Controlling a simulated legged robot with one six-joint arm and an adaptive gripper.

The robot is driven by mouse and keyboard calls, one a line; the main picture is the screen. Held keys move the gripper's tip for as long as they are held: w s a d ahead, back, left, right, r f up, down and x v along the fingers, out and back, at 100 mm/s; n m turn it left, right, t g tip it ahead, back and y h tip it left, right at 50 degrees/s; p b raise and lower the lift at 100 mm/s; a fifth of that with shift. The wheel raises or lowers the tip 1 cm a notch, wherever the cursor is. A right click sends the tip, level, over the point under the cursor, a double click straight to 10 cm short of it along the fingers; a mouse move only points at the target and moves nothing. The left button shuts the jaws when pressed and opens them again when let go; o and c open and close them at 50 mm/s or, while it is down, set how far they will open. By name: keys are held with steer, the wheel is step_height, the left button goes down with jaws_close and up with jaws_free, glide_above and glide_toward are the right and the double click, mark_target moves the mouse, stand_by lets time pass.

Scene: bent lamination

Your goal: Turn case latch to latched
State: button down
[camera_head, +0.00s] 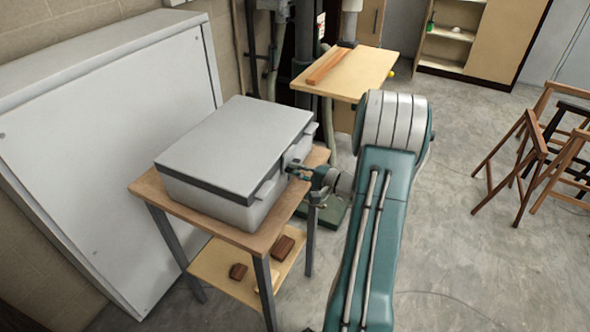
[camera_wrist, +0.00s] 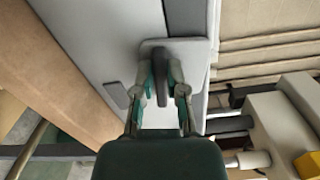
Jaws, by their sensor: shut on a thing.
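The grey case (camera_head: 238,145) lies closed, with a dark band below its lid, on a small wooden-topped table (camera_head: 150,190). My gripper (camera_head: 303,170) reaches the side of the case that faces right. In the wrist view, my gripper (camera_wrist: 161,88) has one finger on each side of a dark, narrow latch lever (camera_wrist: 160,72) and is shut on it. The lever stands out from a pale rounded plate (camera_wrist: 190,46) on the case wall (camera_wrist: 95,30). In the head view the latch is too small and too covered by my gripper to read its angle.
Brown blocks (camera_head: 283,245) lie on the table's lower shelf. A machine with a pale wooden table (camera_head: 355,75) stands behind. A large grey panel (camera_head: 110,150) leans at the left. Wooden stools (camera_head: 540,150) stand at the right; the floor between is mostly clear.

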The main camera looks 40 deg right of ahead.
steer(key=shift+d+f+n, duration=0.1)
steer(key=shift+f+n, duration=0.25)
steer(key=shift+n, duration=0.45)
steer(key=shift+f, duration=0.1)
steer(key=c, duration=0.7)
jaws_free()
steer(key=shift+d, duration=0.1)
